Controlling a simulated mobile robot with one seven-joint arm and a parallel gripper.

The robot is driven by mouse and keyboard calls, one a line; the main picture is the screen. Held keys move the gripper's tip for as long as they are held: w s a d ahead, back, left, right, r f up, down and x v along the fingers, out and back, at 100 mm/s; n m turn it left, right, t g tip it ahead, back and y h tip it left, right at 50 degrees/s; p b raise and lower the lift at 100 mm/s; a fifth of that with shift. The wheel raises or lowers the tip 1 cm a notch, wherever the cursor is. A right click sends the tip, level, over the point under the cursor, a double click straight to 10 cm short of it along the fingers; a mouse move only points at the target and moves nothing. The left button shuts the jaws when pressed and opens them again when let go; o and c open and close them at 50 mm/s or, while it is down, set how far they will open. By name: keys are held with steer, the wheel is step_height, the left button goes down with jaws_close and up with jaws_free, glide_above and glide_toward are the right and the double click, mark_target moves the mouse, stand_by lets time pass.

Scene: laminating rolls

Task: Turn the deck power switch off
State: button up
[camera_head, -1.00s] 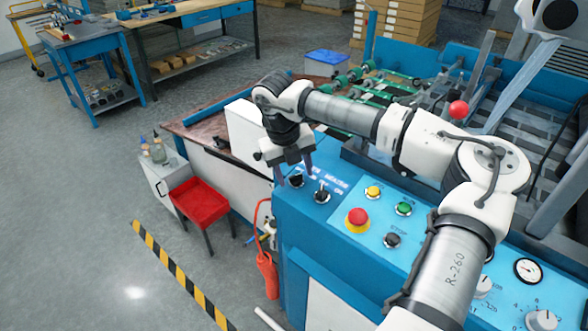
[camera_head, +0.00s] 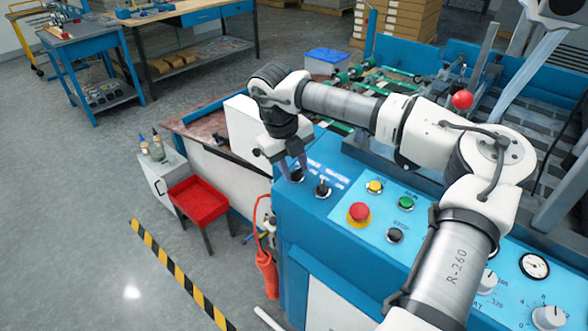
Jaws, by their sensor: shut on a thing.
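Two black rotary switches sit at the left end of the blue control panel. Their white labels are too small to read surely, so I cannot tell by print which is the deck power switch. My gripper (camera_head: 294,171) points down over the left switch (camera_head: 297,177), its fingers shut on that switch's knob and partly hiding it. The knob's exact angle is hard to make out. The right switch (camera_head: 323,191) stands free beside the gripper, with its lever upright.
The blue panel (camera_head: 334,216) also carries a red emergency button (camera_head: 359,214), yellow (camera_head: 375,187), green (camera_head: 406,202) and black (camera_head: 395,235) buttons. Dials are at the right. A red tray (camera_head: 198,200) stands left of the machine, and an orange handle (camera_head: 267,272) hangs on its side.

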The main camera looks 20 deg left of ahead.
steer(key=n+b, duration=0.2)
steer(key=n, duration=0.2)
steer(key=shift+f+n, duration=0.1)
steer(key=shift+n, duration=0.2)
steer(key=n+t+b, duration=0.1)
steer(key=n, duration=0.3)
steer(key=shift+n, duration=0.4)
steer(key=shift+s, duration=0.1)
steer(key=o, duration=1)
steer(key=shift+b, duration=0.3)
steer(key=shift+r, duration=0.2)
steer(key=b+v, duration=0.1)
steer(key=v, duration=1.2)
steer(key=shift+s+a+r+b, duration=0.1)
steer(key=shift+a+r+b, duration=0.2)
steer(key=shift+b, duration=0.05)
steer(key=shift+f, duration=0.1)
